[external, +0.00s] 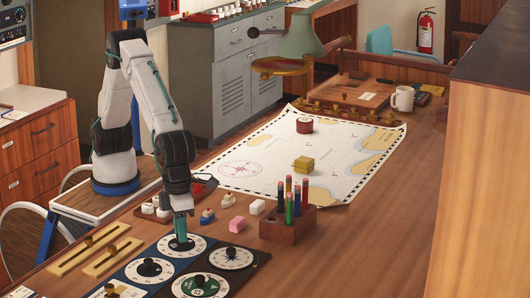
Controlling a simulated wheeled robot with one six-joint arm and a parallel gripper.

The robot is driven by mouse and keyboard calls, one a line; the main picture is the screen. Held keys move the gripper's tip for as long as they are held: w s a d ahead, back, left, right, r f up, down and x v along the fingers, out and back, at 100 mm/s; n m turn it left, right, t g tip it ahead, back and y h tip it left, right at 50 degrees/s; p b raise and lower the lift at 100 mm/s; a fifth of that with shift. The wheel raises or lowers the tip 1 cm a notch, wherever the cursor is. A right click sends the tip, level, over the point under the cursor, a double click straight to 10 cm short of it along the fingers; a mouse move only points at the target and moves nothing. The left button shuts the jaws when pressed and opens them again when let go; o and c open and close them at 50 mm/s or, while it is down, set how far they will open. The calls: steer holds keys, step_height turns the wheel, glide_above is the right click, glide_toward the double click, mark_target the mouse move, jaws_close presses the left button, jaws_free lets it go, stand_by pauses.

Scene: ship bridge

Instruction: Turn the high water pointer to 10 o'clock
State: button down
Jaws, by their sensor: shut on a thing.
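Several round white dials with dark pointer knobs lie on dark and blue panels at the front of the wooden table. My gripper (180,241) points straight down over the far dial (200,241) and is shut on its pointer, which the fingers hide. Which way this pointer points cannot be seen. A black knob stands on the blue-panel dial (134,273), another on the right dial (238,264), and another on the green-centred dial (213,290). The lettering is too small to tell which dial is marked high water.
Brass slider plates (84,249) lie to the left. A chart (345,150) covers the table behind. The right side of the table is clear.

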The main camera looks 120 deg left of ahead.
steer(key=shift+w+r, duration=0.1)
steer(key=shift+r, duration=0.05)
steer(key=c, duration=1.3)
jaws_free()
steer(key=shift+o, duration=0.2)
step_height(320, 180, up, 8)
steer(key=shift+f, duration=0.15)
